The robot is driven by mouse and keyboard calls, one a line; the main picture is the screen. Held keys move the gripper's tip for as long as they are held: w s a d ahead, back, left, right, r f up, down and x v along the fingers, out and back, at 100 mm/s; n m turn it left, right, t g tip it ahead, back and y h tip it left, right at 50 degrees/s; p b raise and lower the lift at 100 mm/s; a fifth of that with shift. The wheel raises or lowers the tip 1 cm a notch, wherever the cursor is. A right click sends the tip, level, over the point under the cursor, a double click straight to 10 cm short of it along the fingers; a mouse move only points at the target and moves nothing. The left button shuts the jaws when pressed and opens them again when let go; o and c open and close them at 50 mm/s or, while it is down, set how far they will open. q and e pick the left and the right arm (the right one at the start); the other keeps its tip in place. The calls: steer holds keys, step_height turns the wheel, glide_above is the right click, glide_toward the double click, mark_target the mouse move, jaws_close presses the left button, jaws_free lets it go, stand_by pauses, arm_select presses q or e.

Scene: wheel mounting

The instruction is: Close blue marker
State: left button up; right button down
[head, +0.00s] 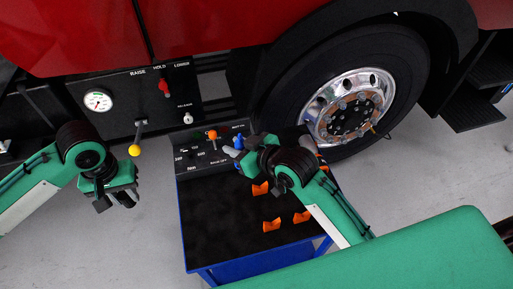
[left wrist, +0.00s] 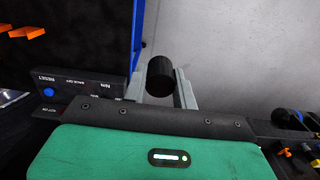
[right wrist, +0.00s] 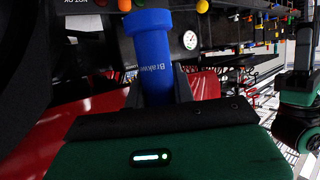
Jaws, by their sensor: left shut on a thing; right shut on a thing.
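A blue cylindrical thing (right wrist: 152,58) with pale lettering and a wider collar, which I take for the blue marker, is held between the fingers of my right gripper (right wrist: 155,85). In the head view my right gripper (head: 233,148) is above the cart's back right, and a bit of the blue marker (head: 238,142) shows there. My left gripper (head: 118,203) is left of the cart, pointing down over the floor. It is shut on a short black cylinder (left wrist: 159,76), which shows between its fingers in the left wrist view; whether this is the marker's cap I cannot tell.
The blue cart (head: 222,270) has a dark top with several orange pieces (head: 271,225). A control panel (head: 188,160) with an orange knob (head: 212,135) stands at its back. A yellow-knobbed lever (head: 135,150) is between the grippers. The truck wheel (head: 345,110) is behind right.

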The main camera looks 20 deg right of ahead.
steer(key=shift+w+a+r+n+g+y, duration=0.15)
steer(key=shift+w+a+n+y, duration=0.15)
steer(key=shift+a, duration=0.25)
steer(key=shift+w+a+f+n+g+y, duration=0.1)
steer(key=shift+w+a+n+g+y, duration=0.15)
steer(key=shift+a, duration=0.25)
arm_select(q)
steer(key=w+d+r+m, duration=0.2)
steer(key=d+r, duration=0.3)
steer(key=d, duration=0.4)
steer(key=w+d+r+m, duration=0.2)
steer(key=d+r, duration=0.3)
steer(key=d, duration=0.4)
steer(key=w+d+r+m, duration=0.2)
steer(key=d+r+m, duration=0.2)
steer(key=d, duration=0.6)
steer(key=shift+r, duration=0.75)
steer(key=shift+w+f, duration=0.1)
steer(key=shift+f, duration=0.1)
steer(key=shift+a+f, duration=0.1)
steer(key=shift+f, duration=1.75)
